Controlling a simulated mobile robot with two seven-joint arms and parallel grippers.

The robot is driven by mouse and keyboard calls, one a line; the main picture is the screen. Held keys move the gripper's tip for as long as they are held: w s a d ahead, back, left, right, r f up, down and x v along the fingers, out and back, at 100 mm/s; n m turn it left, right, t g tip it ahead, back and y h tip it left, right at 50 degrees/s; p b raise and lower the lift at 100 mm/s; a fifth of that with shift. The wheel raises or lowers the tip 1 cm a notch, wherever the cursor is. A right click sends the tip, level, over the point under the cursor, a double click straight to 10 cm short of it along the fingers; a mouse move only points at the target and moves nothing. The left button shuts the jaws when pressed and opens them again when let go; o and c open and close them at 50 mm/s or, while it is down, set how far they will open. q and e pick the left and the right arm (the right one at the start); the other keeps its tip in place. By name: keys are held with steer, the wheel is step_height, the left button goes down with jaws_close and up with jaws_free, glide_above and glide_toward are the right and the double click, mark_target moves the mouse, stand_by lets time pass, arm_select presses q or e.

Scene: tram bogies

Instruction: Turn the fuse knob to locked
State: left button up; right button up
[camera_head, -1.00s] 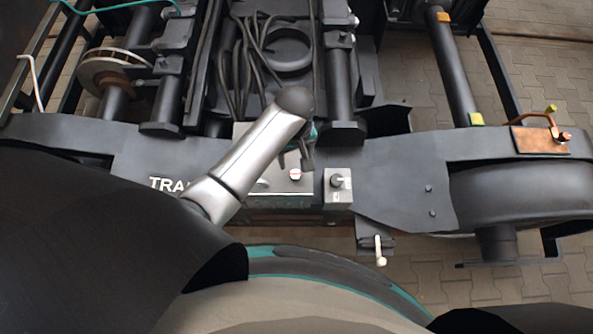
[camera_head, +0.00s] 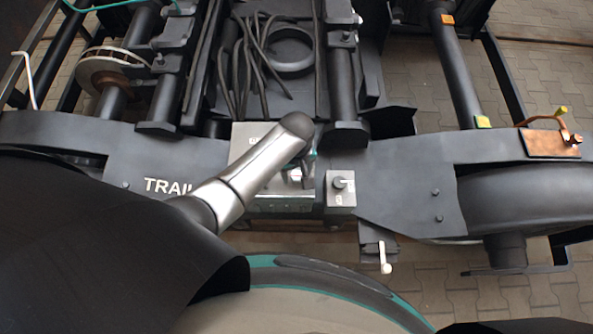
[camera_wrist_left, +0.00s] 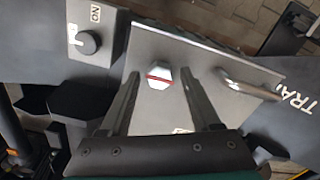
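A pale hexagonal knob with a red stripe (camera_wrist_left: 159,77), which I take for the fuse knob, sits on a grey metal panel (camera_wrist_left: 150,112). In the left wrist view it lies between the fingertips of my left gripper (camera_wrist_left: 161,75). The fingers are open, with a gap on each side of the knob; I cannot tell how far they are above the panel. In the head view my left gripper (camera_head: 303,170) is over the panel (camera_head: 278,205) and mostly covers the knob. My right gripper is not in view.
A small grey box (camera_head: 340,198) with a round black knob (camera_wrist_left: 88,42) and "ON" lettering stands beside the panel. A metal handle (camera_wrist_left: 246,84) is on the panel's other side. A white-tipped lever (camera_head: 385,268) hangs below. Black cables (camera_head: 250,60) lie behind.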

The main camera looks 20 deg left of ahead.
arm_select(q)
jaws_close()
stand_by(0.5)
steer(key=m+p, duration=0.2)
steer(key=m, duration=0.1)
steer(key=shift+r, duration=0.15)
steer(key=m+p, duration=0.2)
steer(key=m, duration=0.2)
steer(key=shift+m, duration=0.3)
steer(key=m+p, duration=0.1)
steer(key=m, duration=0.4)
steer(key=shift+p, duration=0.3)
steer(key=m, duration=0.5)
